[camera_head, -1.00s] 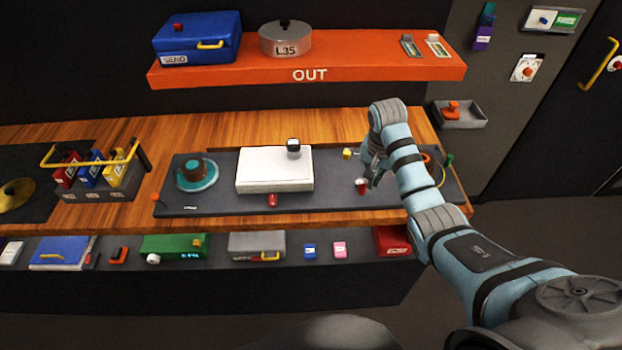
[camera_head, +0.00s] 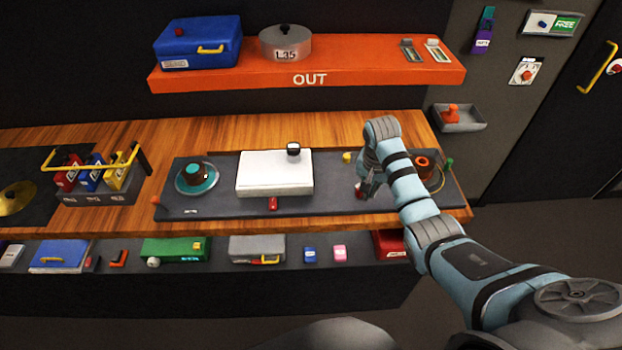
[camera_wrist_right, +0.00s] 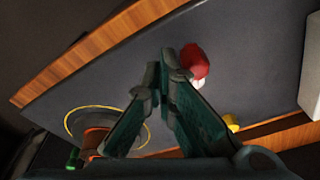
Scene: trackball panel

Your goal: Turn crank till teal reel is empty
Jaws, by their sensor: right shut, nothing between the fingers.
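The teal reel (camera_head: 197,178) lies at the left of the dark panel (camera_head: 220,208), with a brown hub or winding in its middle. An orange reel (camera_head: 424,165) is at the panel's right end; it also shows in the right wrist view (camera_wrist_right: 97,138) on a dark yellow-ringed disc. A red knob (camera_head: 359,193), possibly the crank's handle, shows in the right wrist view (camera_wrist_right: 196,62) just beyond my fingertips. My right gripper (camera_head: 367,190) is shut and empty, close beside this knob; whether they touch I cannot tell. My left gripper is out of view.
A white box (camera_head: 265,180) with a black knob sits mid-panel, a red lever (camera_head: 272,204) before it. A yellow knob (camera_head: 346,157) and a green post (camera_head: 449,163) are near my right arm. The orange OUT shelf (camera_head: 360,76) overhangs behind.

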